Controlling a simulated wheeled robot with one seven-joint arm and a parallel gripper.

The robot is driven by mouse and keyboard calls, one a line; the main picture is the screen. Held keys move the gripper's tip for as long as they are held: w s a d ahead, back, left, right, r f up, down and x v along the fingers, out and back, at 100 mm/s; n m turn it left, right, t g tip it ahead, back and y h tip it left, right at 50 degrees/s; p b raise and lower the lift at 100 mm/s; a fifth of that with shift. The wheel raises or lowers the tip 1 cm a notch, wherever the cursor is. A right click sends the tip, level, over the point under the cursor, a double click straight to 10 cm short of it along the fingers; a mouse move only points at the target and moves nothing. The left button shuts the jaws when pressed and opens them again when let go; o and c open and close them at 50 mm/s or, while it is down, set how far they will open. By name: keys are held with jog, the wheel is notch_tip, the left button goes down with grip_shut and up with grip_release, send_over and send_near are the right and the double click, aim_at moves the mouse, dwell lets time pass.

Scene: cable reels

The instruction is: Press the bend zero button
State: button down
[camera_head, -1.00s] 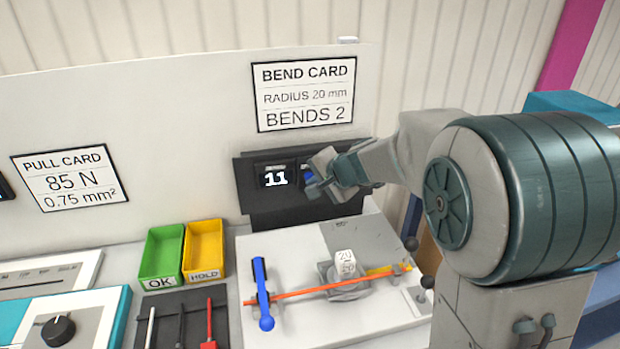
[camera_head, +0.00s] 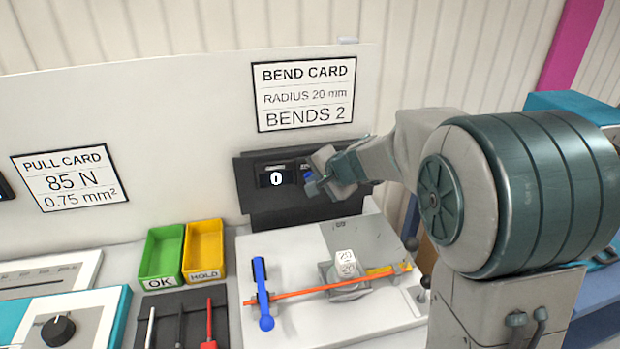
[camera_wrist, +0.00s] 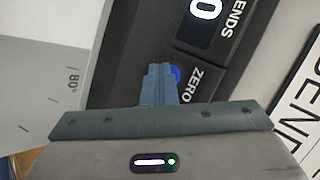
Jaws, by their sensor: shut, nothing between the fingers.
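The blue bend zero button (camera_wrist: 175,74) is on the dark counter panel (camera_head: 248,205), by the ZERO label (camera_wrist: 195,84) in the wrist view. My gripper (camera_head: 310,183) is shut and empty, its fingertips (camera_wrist: 160,70) at the button and covering part of it. Whether they touch cannot be told for certain. In the head view a little blue shows just above the fingertips. The bends display (camera_head: 276,179) beside the button reads 0; its digit also shows in the wrist view (camera_wrist: 207,8).
Below the panel is the white bending bench (camera_head: 350,235) with an orange cable (camera_head: 310,291), a blue lever (camera_head: 261,285) and a 20-marked former (camera_head: 345,262). Green (camera_head: 162,252) and yellow (camera_head: 205,247) bins stand to the left. The bend card (camera_head: 305,94) hangs above.

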jog(key=shift+s+d+b, duration=0.25)
jog(key=shift+s+b, duration=0.1)
jog(key=shift+s, duration=0.45)
jog(key=shift+s+d+b, duration=0.2)
jog(key=shift+s+d, duration=0.05)
jog(key=shift+s, duration=0.55)
jog(key=shift+s+d+b, duration=0.2)
jog(key=shift+s, duration=0.6)
jog(key=shift+s+d+b, duration=0.2)
jog(key=shift+s+d, duration=0.05)
jog(key=shift+s, duration=0.55)
jog(key=s+d+f+n+g+h, duration=0.1)
jog(key=s+d+n+h, duration=0.1)
jog(key=s+d, duration=0.3)
jog(key=s+d+f+n+g+h+p, duration=0.1)
jog(key=s+d+n+g+h, duration=0.1)
jog(key=s, duration=0.8)
jog(key=s+d+n+g+h, duration=0.1)
jog(key=s+d+n+h, duration=0.1)
jog(key=s+d, duration=0.5)
jog(key=shift+s+d+f+n+g+p, duration=0.3)
jog(key=shift+s+f+n+g+p, duration=0.1)
jog(key=shift+s+n, duration=0.35)
jog(key=shift+w, duration=0.1)
